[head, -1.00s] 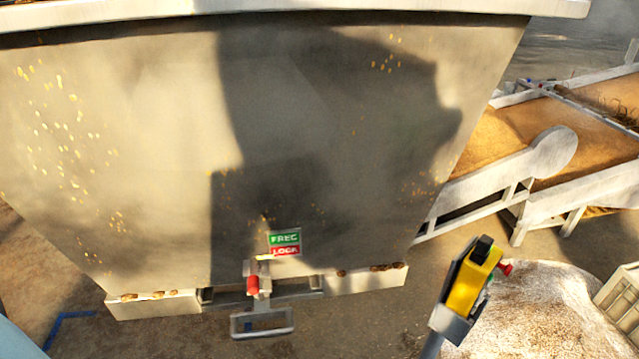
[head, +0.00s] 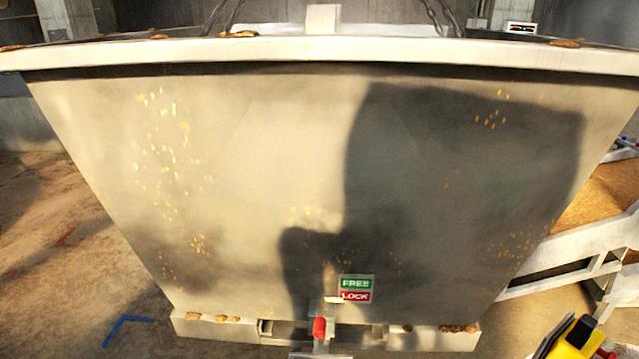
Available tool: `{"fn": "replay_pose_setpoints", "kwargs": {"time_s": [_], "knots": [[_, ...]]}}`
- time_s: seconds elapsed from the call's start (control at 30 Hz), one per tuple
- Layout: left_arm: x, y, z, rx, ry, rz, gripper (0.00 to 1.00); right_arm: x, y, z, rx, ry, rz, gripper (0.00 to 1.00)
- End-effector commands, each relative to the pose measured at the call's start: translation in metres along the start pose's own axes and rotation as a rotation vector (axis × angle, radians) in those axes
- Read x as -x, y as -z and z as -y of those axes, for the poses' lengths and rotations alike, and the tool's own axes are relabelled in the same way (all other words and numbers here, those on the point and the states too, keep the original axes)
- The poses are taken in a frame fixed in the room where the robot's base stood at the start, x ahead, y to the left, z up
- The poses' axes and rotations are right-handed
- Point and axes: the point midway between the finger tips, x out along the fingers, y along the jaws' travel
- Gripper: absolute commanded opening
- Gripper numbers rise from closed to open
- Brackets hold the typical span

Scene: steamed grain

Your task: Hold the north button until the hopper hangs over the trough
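The hopper (head: 250,180) is a large pale metal bin with sloping sides and a thick rim, and it fills most of the head view. Chains (head: 437,15) rise behind its rim. Its lower front has a green and red FREE/LOCK label (head: 356,288) and a red-tipped lever (head: 319,328), which stands below and left of the label. A yellow control box (head: 577,341) with a black top part shows at the bottom right, cut by the frame edge. Its north button cannot be made out. A grain-filled trough-like bed (head: 600,195) shows partly at the right. Neither gripper is in view.
A pale metal frame (head: 570,248) stands at the right beside the hopper. Brown floor (head: 50,230) lies open at the left, with a blue corner mark (head: 125,322). A small display (head: 521,28) shows at the back right.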

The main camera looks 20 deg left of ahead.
Motion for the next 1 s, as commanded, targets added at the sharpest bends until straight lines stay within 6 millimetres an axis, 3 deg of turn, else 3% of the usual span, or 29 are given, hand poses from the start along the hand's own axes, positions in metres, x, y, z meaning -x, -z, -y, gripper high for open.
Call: {"fn": "replay_pose_setpoints", "kwargs": {"time_s": [0.23, 0.4, 1.0], "knots": [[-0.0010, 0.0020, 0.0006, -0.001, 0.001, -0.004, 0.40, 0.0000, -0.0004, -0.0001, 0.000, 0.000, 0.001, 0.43], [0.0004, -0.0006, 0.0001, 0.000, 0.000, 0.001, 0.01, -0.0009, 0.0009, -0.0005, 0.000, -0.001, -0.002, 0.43], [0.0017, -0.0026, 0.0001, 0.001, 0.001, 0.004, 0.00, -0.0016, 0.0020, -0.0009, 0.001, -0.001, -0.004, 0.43]]}}
